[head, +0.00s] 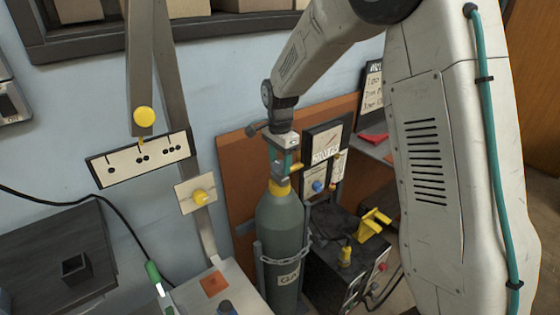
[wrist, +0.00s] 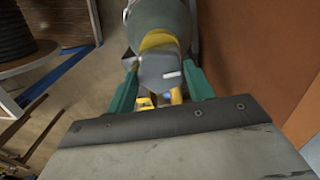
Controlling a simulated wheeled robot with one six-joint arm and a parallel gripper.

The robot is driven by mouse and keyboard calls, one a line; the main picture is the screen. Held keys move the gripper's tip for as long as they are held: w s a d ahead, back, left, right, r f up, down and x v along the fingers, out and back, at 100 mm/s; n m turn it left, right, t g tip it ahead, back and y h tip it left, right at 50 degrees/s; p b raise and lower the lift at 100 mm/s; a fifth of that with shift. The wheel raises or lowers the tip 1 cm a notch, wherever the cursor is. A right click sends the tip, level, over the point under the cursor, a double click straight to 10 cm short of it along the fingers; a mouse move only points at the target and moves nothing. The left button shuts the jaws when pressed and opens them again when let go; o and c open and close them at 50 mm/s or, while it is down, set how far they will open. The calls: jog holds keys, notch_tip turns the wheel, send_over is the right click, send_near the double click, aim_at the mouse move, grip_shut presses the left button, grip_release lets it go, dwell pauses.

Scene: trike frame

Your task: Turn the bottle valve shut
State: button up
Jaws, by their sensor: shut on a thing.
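The green gas bottle (head: 281,225) stands upright with a chain around it and a yellow collar (head: 280,187) at its neck. Its grey valve (wrist: 160,70) shows in the wrist view above the yellow neck and the bottle's green shoulder (wrist: 160,18). My gripper (head: 284,165) is at the top of the bottle, pointing down. In the wrist view its two teal fingers (wrist: 160,88) are on either side of the valve, shut on it. A small yellow part (head: 296,167) sticks out to the right of the fingers. The fingers hide much of the valve.
A dark welder-like box (head: 335,255) with yellow parts stands right of the bottle, before a gauge panel (head: 325,148). A brown board (head: 235,165) is behind. A bench with an orange square (head: 214,283) is at left front. A spool (wrist: 25,45) shows in the wrist view.

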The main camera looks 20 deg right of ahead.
aim_at(280, 164)
jog(key=shift+w+r, duration=0.1)
jog(key=o, duration=1)
jog(key=shift+c, duration=0.2)
notch_tip(280, 164, up, 8)
jog(key=shift+f, duration=0.1)
